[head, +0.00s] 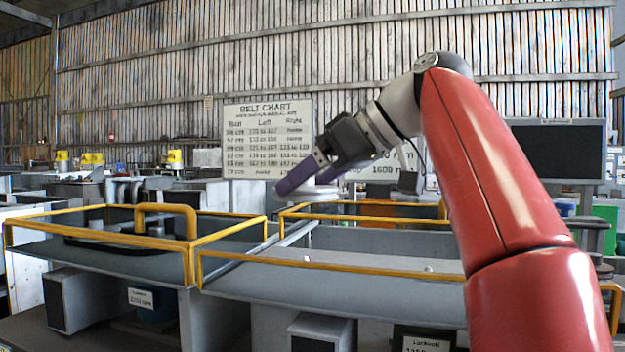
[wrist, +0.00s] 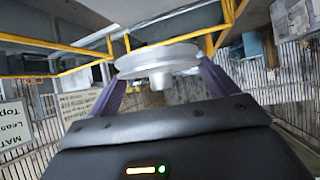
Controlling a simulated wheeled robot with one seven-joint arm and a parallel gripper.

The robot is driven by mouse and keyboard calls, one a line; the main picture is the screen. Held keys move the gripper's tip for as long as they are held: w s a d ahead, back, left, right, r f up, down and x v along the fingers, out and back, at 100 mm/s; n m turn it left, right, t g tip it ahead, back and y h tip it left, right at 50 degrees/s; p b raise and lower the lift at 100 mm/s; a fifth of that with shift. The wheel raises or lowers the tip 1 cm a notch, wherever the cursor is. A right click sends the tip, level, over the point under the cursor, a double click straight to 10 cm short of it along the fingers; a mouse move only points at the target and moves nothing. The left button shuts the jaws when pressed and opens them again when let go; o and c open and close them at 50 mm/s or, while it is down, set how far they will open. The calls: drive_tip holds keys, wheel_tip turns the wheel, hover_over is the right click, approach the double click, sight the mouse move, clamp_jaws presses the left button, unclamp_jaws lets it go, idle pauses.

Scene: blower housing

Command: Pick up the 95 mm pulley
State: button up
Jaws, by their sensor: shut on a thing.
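A light grey pulley (wrist: 158,60) with a hub sits between the two purple fingers of my gripper (wrist: 160,82) in the wrist view. The fingers press on opposite sides of its rim. In the head view the pulley (head: 318,193) shows as a pale disc, partly hidden by a purple finger. My gripper (head: 312,178) holds it in the air above the yellow-railed bench. I cannot read a size on the pulley.
Yellow rails (head: 330,268) run around the bench bays, with a taller yellow hoop (head: 166,208) at the left. A belt chart board (head: 268,138) stands behind my gripper. A dark screen (head: 556,150) stands at the right. The grey bay below the gripper looks mostly clear.

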drive_tip(key=s+d+r, duration=0.2)
drive_tip(key=s, duration=0.6)
drive_tip(key=shift+s+b, duration=0.15)
drive_tip(key=shift+b, duration=0.15)
drive_tip(key=shift+d, duration=0.1)
